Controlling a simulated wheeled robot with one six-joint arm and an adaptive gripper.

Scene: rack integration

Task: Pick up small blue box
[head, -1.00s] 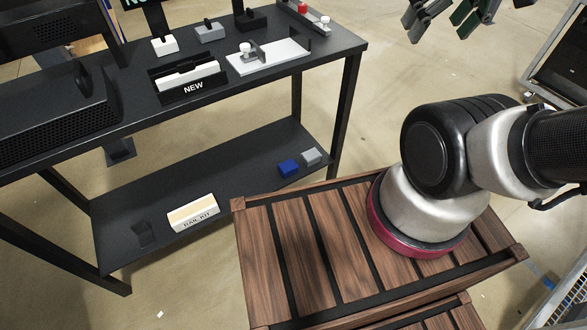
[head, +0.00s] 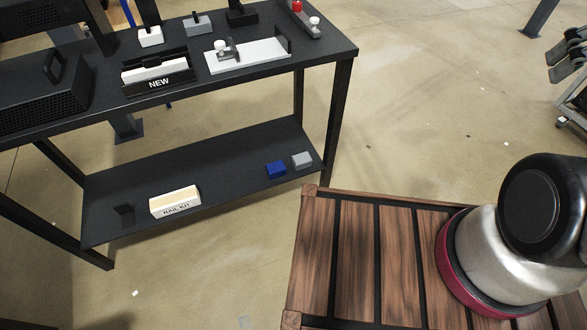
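The small blue box (head: 276,169) sits on the lower shelf (head: 215,180) of the black table, toward its right end. A small grey box (head: 302,160) is just to its right. Nothing covers the blue box. My gripper is not in view. Only the lower part of my arm shows at the right edge, on the wooden-slatted top of my base, well to the right of the blue box.
A rail kit box (head: 175,201) lies on the lower shelf to the left. The table's upper top (head: 335,47) overhangs the shelf and carries a NEW bin (head: 158,79), a white fixture (head: 248,55) and dark equipment. Table legs bound the shelf. Open floor (head: 420,110) lies to the right.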

